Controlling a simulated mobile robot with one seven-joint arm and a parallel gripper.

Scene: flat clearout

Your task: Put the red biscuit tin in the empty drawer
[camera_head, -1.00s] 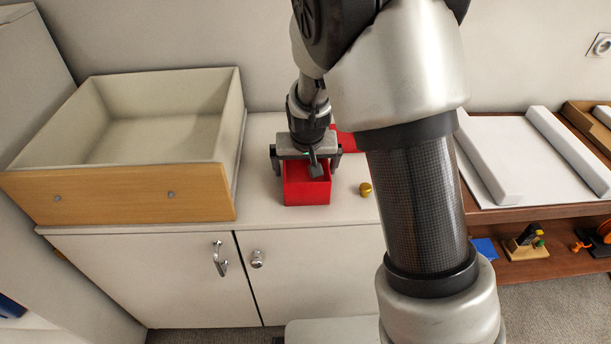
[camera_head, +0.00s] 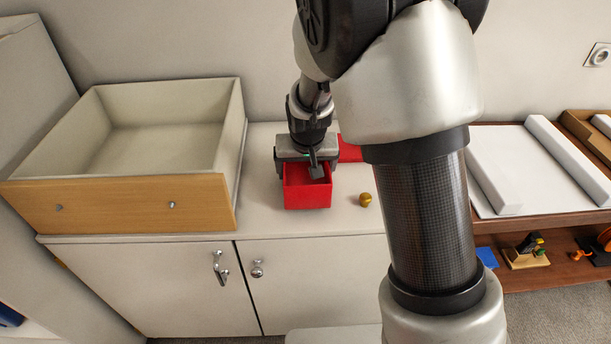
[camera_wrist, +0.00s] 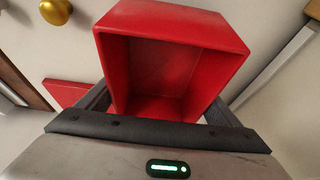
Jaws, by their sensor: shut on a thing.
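The red biscuit tin (camera_head: 307,193) is an open, empty box on the white cabinet top, right of the drawer. It also shows in the wrist view (camera_wrist: 172,65), with its open side facing the camera. My gripper (camera_head: 307,170) is shut on the tin, with a finger at each side. I cannot tell whether the tin has left the surface. The empty drawer (camera_head: 120,203) is a pale box with a wooden front and two small knobs. It stands on the left part of the cabinet top, open upward, with nothing inside.
A flat red piece (camera_head: 349,150), perhaps a lid, lies behind the tin, partly hidden by my arm. A small brass knob (camera_head: 365,200) lies to the tin's right. The drawer's side wall stands between tin and drawer interior. A shelf unit (camera_head: 560,215) is at the right.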

